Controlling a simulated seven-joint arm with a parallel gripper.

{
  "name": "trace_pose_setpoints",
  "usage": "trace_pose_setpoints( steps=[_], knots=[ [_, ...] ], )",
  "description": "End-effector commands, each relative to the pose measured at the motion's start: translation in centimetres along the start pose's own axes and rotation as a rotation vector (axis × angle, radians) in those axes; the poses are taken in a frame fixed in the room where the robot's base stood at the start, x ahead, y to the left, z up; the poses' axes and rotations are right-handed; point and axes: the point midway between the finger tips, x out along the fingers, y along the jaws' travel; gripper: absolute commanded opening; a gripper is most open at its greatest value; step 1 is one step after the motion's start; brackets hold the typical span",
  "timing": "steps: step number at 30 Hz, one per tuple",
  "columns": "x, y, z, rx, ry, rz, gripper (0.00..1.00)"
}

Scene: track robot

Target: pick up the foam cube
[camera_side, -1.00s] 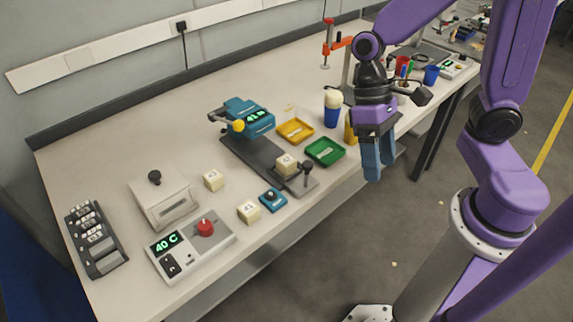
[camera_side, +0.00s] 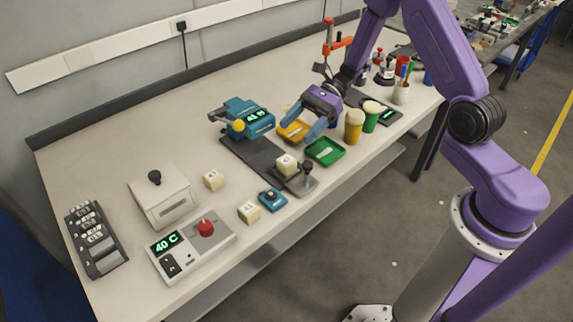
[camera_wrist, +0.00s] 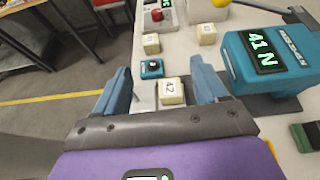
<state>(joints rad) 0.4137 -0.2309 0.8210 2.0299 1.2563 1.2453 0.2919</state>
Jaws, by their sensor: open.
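Three cream cubes are in view, and I cannot tell by look which is foam. One cube (camera_side: 286,163) sits on the dark plate of the teal gauge device (camera_side: 250,118); in the wrist view this cube (camera_wrist: 172,91) shows a printed mark, beyond and between the fingers. A second cube (camera_side: 213,180) and a third cube (camera_side: 249,211) stand on the bench to the left. My gripper (camera_side: 298,126) is open and empty, above the yellow tray and up and right of the plate cube. Its blue fingers (camera_wrist: 163,80) show spread apart in the wrist view.
A dark upright knob (camera_side: 307,168) stands right beside the plate cube. A blue button box (camera_side: 272,200) and red-knobbed panel (camera_side: 190,245) lie nearer.

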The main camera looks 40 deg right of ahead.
Motion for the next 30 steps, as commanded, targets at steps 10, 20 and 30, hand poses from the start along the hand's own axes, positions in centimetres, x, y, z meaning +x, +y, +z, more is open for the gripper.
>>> trace_pose_setpoints(
  steps=[10, 20, 30],
  knots=[
    [1.0, -0.4, -3.3, 0.023, -0.010, -0.022, 0.72],
    [2.4, -0.4, -6.5, 0.019, -0.009, -0.022, 0.72],
    [5.4, -0.3, -6.7, 0.019, -0.008, -0.017, 0.72]
  ],
)
